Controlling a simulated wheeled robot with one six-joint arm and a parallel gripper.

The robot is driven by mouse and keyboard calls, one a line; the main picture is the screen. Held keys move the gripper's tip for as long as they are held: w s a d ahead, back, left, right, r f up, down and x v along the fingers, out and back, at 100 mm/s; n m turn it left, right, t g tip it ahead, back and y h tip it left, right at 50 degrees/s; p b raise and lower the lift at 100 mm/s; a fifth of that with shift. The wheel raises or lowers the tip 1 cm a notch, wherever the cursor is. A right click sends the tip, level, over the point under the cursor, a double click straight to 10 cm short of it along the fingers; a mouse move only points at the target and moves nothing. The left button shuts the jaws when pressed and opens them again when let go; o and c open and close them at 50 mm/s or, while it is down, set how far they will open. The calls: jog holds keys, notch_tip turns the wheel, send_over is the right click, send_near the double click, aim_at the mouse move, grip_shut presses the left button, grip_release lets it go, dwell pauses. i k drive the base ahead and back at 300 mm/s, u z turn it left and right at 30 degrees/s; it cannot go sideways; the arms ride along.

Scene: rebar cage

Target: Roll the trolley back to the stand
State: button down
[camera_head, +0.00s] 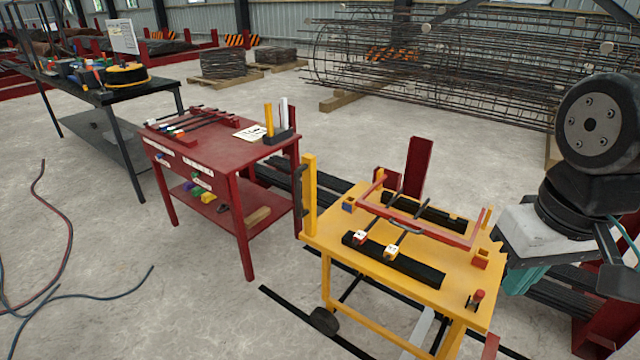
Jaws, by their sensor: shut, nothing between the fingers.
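The yellow trolley (335,244) stands at the centre right, with a flat top, an upright yellow post at its left corner and a dark wheel below. A red stand (225,153) with a lower shelf is at the trolley's left, a little farther back. A narrow floor gap shows between their legs. My gripper (524,277) is at the trolley's right edge, teal jaws pointing down, shut and empty. Its fingertips are partly hidden, and I cannot tell whether it touches the trolley.
Dark rails (311,320) lie on the floor under and around the trolley. Bundles of dark bars lie behind it. A black bench (150,88) stands at the far left. A large rebar cage (460,70) fills the back right. Hoses (68,215) lie on open floor at left.

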aim_at(443, 278)
jog(key=u, duration=0.45)
jog(key=i, duration=1.05)
